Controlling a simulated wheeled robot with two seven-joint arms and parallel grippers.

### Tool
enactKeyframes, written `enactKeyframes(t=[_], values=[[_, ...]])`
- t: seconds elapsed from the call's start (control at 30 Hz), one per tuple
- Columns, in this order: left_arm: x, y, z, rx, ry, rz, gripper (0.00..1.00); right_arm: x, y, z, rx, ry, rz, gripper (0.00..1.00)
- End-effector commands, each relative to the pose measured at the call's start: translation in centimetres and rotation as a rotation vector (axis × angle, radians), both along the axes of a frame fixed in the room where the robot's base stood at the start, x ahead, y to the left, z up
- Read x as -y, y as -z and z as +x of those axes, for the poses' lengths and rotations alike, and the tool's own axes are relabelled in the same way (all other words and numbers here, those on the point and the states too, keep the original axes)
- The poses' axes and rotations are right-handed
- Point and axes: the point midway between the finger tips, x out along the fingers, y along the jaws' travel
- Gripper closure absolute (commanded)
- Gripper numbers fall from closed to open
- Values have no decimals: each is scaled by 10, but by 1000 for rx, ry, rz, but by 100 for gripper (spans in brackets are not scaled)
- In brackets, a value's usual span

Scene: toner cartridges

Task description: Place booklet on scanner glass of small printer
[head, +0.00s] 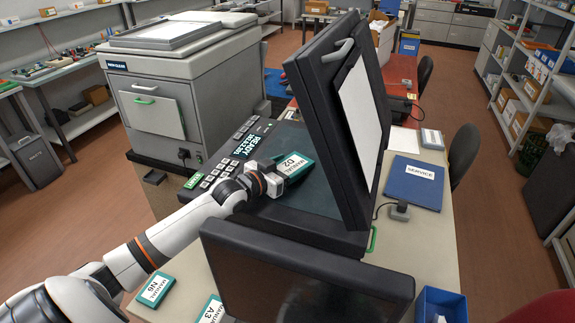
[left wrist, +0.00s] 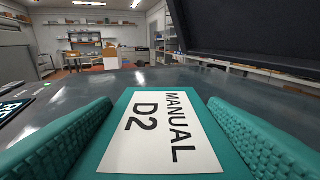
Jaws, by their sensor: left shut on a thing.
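The booklet (head: 294,164), teal with a white label reading MANUAL D2, is over the dark scanner glass (head: 322,196) of the small printer. The printer's lid (head: 338,110) stands raised, its white inner pad facing right. My left gripper (head: 277,176) is shut on the near end of the booklet. In the left wrist view the booklet (left wrist: 165,130) lies between the two teal textured fingers, with the dark glass beyond it. It looks low over the glass; I cannot tell whether it touches. My right gripper is not in view.
Two more manuals, N6 (head: 155,290) and A3 (head: 212,310), lie on the table at the front left. A dark monitor-like panel (head: 305,275) stands in front of the printer. A blue SERVICE folder (head: 414,183) lies to the right. A large grey printer (head: 185,85) stands behind left.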

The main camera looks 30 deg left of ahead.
Motion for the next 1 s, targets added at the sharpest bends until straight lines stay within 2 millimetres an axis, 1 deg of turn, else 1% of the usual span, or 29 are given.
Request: enactKeyframes(t=[0.17, 0.2, 0.27, 0.3, 0.33, 0.67, 0.77, 0.83, 1.0], values=[[0, 1, 0, 1, 0, 1, 56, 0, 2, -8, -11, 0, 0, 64], [0, 1, 0, 0, 0, 1, 29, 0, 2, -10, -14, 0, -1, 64], [0, 1, 0, 0, 0, 1, 19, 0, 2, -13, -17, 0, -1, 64], [0, 1, 0, 0, 0, 1, 12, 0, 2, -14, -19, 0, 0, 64], [0, 1, 0, 0, 0, 1, 10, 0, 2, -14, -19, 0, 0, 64], [0, -1, -1, 0, 0, 1, 10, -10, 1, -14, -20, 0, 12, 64], [-2, 0, -9, -2, 0, 2, 10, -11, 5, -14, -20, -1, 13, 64], [-3, 0, -19, -3, 0, 2, 10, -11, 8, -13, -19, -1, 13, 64], [-8, -4, -49, -4, 0, 3, 10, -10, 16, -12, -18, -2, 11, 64]])
